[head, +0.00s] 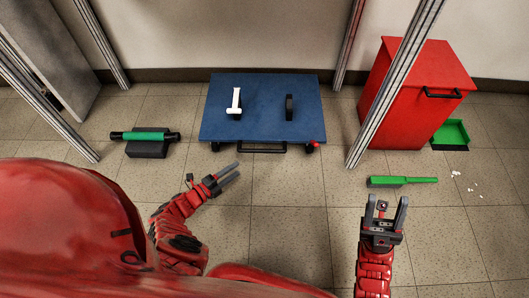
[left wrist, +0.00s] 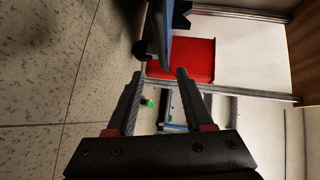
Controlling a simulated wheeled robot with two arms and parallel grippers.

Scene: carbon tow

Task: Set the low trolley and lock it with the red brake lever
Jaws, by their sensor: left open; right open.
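The low trolley (head: 262,88) has a flat blue deck and stands on the floor near the back wall. A black handle (head: 262,150) runs along its near edge. The red brake lever (head: 315,144) sticks out at its near right corner. My left gripper (head: 228,173) is open and empty, on the near side of the trolley's left part, apart from it. In the left wrist view the open fingers (left wrist: 160,73) hold nothing, with the trolley's edge (left wrist: 167,28) and a dark wheel (left wrist: 140,50) beyond. My right gripper (head: 386,207) is open and empty, right of the trolley.
A white piece (head: 236,98) and a black bracket (head: 289,107) sit on the deck. A green roll on a black stand (head: 147,150) lies left. A red bin (head: 415,85), green brush (head: 402,181) and green dustpan (head: 451,133) are right. Metal posts (head: 385,95) flank the trolley. Floor in front is clear.

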